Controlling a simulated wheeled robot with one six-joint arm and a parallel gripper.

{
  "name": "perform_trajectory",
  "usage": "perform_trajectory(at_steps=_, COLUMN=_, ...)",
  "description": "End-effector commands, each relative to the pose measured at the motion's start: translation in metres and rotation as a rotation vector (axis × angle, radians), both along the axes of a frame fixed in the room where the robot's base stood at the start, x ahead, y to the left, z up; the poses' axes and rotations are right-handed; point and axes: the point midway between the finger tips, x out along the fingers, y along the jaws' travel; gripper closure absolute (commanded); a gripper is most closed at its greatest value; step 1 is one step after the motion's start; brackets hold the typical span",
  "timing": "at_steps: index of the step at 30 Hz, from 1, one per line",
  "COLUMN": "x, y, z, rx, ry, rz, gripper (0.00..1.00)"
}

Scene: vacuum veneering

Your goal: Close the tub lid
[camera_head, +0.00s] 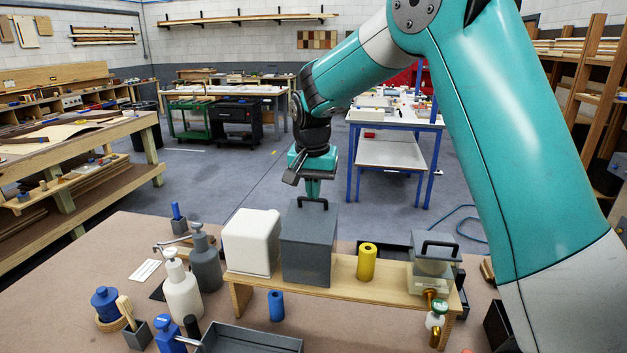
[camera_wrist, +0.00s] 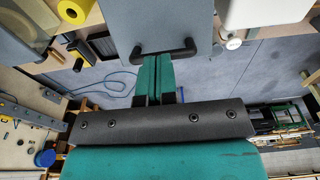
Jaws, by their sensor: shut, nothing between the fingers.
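A grey box-shaped tub (camera_head: 308,261) stands on a low wooden bench, with a black bar handle (camera_head: 313,203) at its upper far side. In the wrist view a flat grey face (camera_wrist: 175,22) fills the top middle, and the handle (camera_wrist: 187,49) runs along its lower edge. My gripper (camera_head: 313,192) points down just above or at the handle. Its fingers (camera_wrist: 154,62) are shut together and empty, overlapping the handle in the wrist view. I cannot tell whether they touch it. The inside of the tub and any lid gap are hidden.
A white box (camera_head: 251,242) stands close left of the tub. Pump bottles (camera_head: 182,290) and a grey tray (camera_head: 255,338) are nearer.

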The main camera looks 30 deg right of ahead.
Motion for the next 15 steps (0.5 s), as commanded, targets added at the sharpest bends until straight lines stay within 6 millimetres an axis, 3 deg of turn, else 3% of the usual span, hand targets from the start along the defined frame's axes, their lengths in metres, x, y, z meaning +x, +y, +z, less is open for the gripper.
perform_trajectory(at_steps=15, x=0.015, y=-0.018, z=-0.030, rx=-0.002, ry=-0.003, rz=-0.003, gripper=1.00)
